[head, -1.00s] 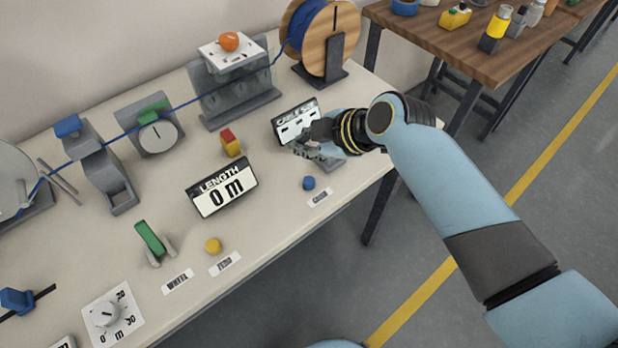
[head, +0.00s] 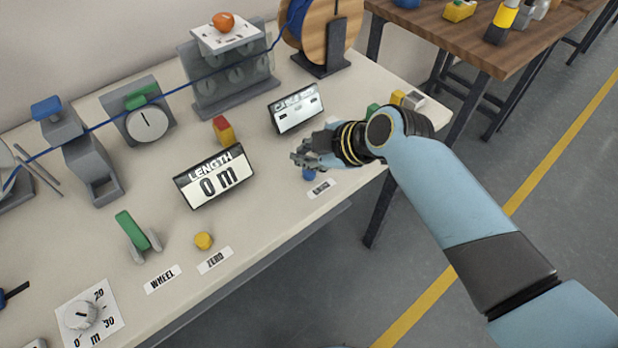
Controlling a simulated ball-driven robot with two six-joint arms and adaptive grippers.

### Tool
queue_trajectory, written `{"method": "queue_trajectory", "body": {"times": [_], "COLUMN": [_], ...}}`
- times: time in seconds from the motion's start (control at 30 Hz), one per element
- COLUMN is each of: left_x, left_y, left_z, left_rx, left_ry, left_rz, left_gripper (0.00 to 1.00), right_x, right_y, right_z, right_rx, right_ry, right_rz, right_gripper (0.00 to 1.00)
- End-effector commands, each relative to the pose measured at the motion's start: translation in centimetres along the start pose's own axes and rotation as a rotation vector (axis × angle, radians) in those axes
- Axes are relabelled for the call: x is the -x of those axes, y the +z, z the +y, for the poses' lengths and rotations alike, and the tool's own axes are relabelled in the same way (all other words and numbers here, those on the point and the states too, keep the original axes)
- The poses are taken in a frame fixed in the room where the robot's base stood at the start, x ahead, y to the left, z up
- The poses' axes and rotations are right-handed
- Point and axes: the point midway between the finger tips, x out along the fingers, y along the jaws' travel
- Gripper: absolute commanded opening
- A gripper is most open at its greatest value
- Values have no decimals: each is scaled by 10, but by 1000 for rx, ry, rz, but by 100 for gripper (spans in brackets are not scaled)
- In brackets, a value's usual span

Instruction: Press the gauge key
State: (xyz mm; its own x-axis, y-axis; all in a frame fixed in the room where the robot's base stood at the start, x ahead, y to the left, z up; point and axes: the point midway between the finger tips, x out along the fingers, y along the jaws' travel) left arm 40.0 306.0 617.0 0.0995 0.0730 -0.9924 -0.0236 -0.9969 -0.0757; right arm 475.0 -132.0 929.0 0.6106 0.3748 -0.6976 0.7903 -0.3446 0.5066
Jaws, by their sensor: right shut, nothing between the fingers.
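A small round blue key (head: 309,175) sits on the bench near its front edge, with a small white label (head: 321,188) in front of it. The label's print is too small to read surely. My right gripper (head: 298,158) is shut and empty, just above and behind the blue key in the picture. The gripper partly covers the key, and I cannot tell whether they touch. A small dark-framed display (head: 296,107) stands behind the gripper. My left gripper is not in view.
A display reading "LENGTH 0 m" (head: 214,176) stands left of my gripper. A yellow key (head: 203,241) labelled ZERO and a green lever (head: 132,233) are farther left. A red and yellow block (head: 223,131) stands behind. Green and yellow blocks (head: 397,98) are at the right end.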

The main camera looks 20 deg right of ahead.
Motion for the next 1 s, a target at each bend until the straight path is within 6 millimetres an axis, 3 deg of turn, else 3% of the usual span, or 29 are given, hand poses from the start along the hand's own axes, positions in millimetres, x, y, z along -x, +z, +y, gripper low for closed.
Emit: {"method": "queue_trajectory", "body": {"times": [0.17,1.0], "left_x": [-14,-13], "left_y": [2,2], "left_z": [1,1], "left_rx": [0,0], "left_ry": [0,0], "left_rz": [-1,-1], "left_gripper": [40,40], "right_x": [-12,-11], "right_y": [8,8], "right_z": [-8,-8], "right_rx": [0,0], "right_ry": [1,1], "right_rz": [1,1], "right_gripper": [0,0]}}
